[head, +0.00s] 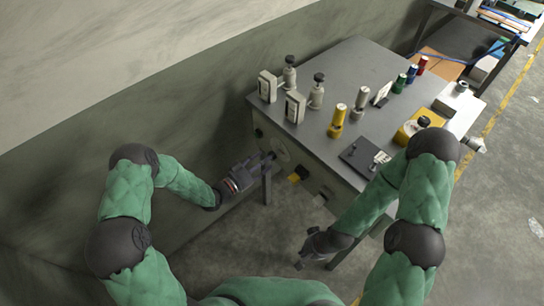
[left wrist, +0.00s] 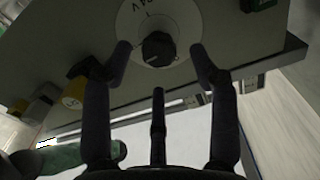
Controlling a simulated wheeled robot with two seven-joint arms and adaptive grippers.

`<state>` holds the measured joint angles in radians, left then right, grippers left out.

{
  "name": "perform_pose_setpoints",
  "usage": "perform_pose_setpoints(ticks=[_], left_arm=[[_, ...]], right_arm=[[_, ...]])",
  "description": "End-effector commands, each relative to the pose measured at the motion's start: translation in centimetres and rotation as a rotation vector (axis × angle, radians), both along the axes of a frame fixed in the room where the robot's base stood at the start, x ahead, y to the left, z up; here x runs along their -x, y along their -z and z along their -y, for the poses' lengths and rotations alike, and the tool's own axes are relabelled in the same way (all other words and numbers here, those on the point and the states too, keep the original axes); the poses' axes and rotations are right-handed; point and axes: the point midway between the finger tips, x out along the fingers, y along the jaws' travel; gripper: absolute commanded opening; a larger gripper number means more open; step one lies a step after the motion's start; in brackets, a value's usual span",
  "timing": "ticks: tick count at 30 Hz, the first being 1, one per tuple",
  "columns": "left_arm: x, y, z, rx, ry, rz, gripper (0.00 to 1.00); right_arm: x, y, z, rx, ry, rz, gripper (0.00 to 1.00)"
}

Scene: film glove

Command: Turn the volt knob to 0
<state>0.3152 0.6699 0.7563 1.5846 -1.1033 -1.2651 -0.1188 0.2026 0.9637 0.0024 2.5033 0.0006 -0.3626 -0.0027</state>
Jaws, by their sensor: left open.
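The volt knob (left wrist: 158,48) is a black round knob at the centre of a white round dial (left wrist: 185,22) in the left wrist view. The dial also shows in the head view on the front panel of the grey machine table (head: 350,60), partly behind my left gripper (head: 268,159). My left gripper is open, with its fingertips on either side of the knob in the left wrist view. I cannot tell whether they touch it. The knob is hidden in the head view. My right gripper (head: 308,252) hangs low in front of the table, empty as far as I see.
A yellow part (head: 298,174) sticks out of the panel right of the dial. On top stand several posts, yellow cylinders (head: 337,122), a black plate (head: 364,157) and a yellow device (head: 408,133). A wall (head: 150,80) rises at the left. Floor in front is open.

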Motion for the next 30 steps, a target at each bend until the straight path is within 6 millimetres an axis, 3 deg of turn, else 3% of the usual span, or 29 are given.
perform_pose_setpoints(ticks=[7, 20, 21, 27, 30], left_arm=[[-2.5, 0.1, 2.5, -0.001, 0.002, 0.001, 0.60], [-3.2, 0.0, 3.2, 0.000, -0.001, 0.000, 0.60], [-3.2, 0.0, 3.2, 0.000, -0.001, 0.000, 0.57], [-3.2, 0.0, 3.2, 0.000, -0.001, 0.000, 0.04], [-3.3, -0.1, 3.1, 0.000, -0.002, 0.001, 0.04]], right_arm=[[0.0, 0.9, 0.0, 0.000, 0.000, 0.000, 0.00], [0.0, 1.1, 0.0, 0.000, 0.000, 0.000, 0.00], [0.0, 1.1, 0.0, 0.000, 0.000, 0.000, 0.00], [0.0, 1.1, 0.0, 0.000, 0.000, 0.000, 0.00], [0.0, 1.1, 0.0, 0.000, 0.000, 0.000, 0.00]])
